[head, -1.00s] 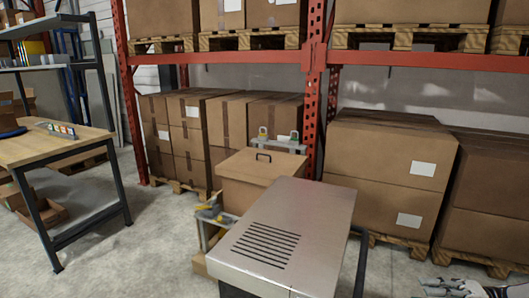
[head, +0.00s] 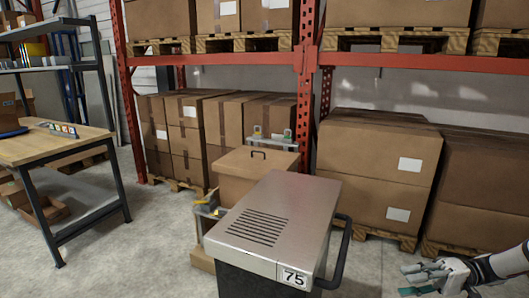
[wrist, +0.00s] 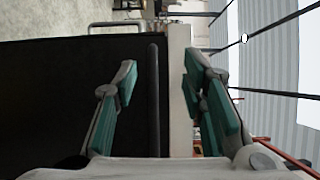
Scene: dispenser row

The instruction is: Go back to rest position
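My gripper (head: 406,280) is at the lower right of the head view, with pale fingers and teal pads, to the right of a dark unit with a metal top (head: 275,215). In the wrist view my gripper (wrist: 160,80) has its two fingers spread apart, with nothing held between them. Beyond the fingers are a large dark panel (wrist: 60,90) and a dark upright bar (wrist: 152,100), which shows between the fingers. I cannot tell how far the bar is from the pads.
The unit has a vented top, a label "75" (head: 294,277) and a black side handle (head: 340,252). A wooden workbench (head: 50,150) stands at the left. A red rack (head: 304,100) with stacked cartons (head: 375,165) lines the back. Concrete floor lies between.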

